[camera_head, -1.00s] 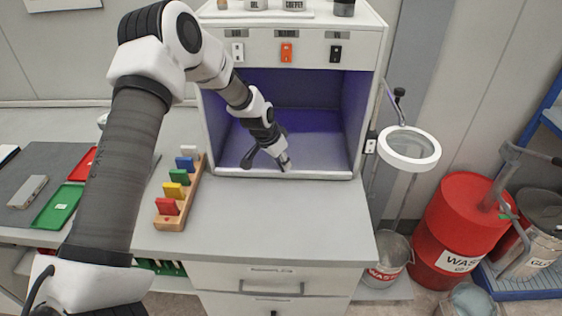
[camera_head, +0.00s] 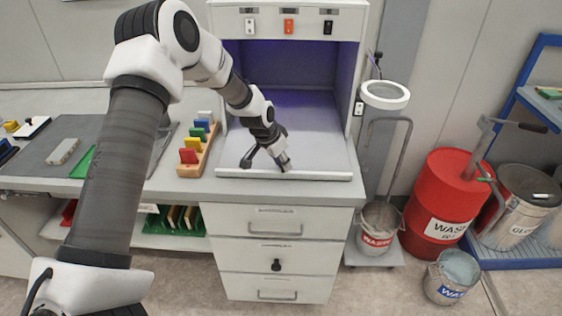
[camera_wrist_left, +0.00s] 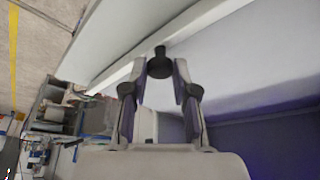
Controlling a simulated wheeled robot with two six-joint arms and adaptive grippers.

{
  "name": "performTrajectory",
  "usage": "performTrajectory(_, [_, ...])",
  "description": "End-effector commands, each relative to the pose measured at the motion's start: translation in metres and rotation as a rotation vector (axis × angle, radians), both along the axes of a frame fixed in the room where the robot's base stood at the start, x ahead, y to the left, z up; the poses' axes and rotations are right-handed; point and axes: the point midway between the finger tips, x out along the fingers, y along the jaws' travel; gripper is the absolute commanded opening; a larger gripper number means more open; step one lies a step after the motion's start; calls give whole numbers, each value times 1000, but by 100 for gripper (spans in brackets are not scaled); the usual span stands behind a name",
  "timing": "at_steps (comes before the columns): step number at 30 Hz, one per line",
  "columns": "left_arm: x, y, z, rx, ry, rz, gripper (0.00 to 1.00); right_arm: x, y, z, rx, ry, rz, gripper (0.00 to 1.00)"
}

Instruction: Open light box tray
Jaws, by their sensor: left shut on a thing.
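The light box (camera_head: 352,75) stands on the bench with a violet-lit inside. Its pale tray (camera_head: 325,175) sticks out of the box front, its front lip near the bench's front edge. My left gripper (camera_head: 284,162) is at the middle of that lip. In the left wrist view, the gripper (camera_wrist_left: 160,72) is shut on a small black knob (camera_wrist_left: 160,66) at the tray's lip (camera_wrist_left: 125,75). My arm and gripper hide part of the tray and the knob in the head view. My right gripper is not in view.
A wooden rack with colored cards (camera_head: 198,150) stands left of the tray. A ring magnifier (camera_head: 385,95) is at the right. Drawers (camera_head: 272,222) are below the bench. A red waste drum (camera_head: 440,200) and buckets (camera_head: 380,225) stand on the floor at right.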

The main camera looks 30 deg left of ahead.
Motion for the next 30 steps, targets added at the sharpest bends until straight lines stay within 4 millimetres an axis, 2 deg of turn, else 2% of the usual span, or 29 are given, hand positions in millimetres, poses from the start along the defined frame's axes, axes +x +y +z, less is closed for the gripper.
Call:
performTrajectory(10, [0, 0, -1, 0, 1, 1, 0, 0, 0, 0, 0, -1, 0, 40])
performTrajectory(11, [0, 0, -1, 0, 1, 1, 38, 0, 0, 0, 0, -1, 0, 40])
performTrajectory(12, [0, 0, -1, 0, 1, 1, 52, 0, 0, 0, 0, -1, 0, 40])
performTrajectory(23, [-1, 0, 5, -1, -3, 1, 52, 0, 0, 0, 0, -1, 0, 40])
performTrajectory(26, [-5, 1, 18, -2, -4, 0, 52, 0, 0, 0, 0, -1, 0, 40])
performTrajectory(30, [-17, 4, 50, -3, -7, 1, 52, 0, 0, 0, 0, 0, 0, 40])
